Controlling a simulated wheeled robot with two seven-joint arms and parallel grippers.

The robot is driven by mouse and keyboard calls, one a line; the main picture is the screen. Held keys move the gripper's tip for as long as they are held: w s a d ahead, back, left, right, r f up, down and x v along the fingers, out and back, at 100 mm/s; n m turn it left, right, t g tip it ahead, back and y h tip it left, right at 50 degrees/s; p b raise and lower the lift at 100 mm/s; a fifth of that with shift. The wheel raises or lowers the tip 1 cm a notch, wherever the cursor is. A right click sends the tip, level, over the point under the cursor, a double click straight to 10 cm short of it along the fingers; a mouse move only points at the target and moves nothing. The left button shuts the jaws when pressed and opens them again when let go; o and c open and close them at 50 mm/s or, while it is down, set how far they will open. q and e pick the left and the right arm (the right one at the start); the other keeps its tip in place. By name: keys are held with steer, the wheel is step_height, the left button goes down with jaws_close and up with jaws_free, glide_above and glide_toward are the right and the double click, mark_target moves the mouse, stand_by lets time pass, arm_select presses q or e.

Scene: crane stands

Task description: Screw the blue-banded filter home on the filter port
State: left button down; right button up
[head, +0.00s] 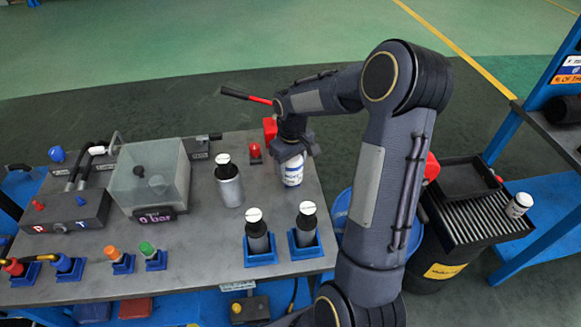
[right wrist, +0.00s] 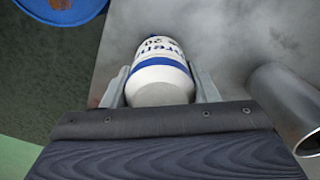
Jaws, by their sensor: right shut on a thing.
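The blue-banded filter (head: 292,175) is a white canister with blue bands and printed lettering, near the right edge of the grey bench. My right gripper (head: 293,155) comes down over it from above and is shut on it. In the right wrist view, the filter (right wrist: 160,72) sits between the two fingers. Its underside is hidden, so I cannot tell whether it touches a port. I cannot pick out the filter port. My left gripper is not in the head view.
A metal cylinder with a black neck (head: 229,182) stands just left of the filter. Two similar cylinders stand in blue holders (head: 307,245) in front. A clear box (head: 150,180) is further left. Another white canister (head: 519,205) stands on the black ridged drain tray (head: 475,222) at right.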

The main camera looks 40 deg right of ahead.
steer(key=shift+r+p, duration=1.5)
steer(key=shift+r, duration=0.5)
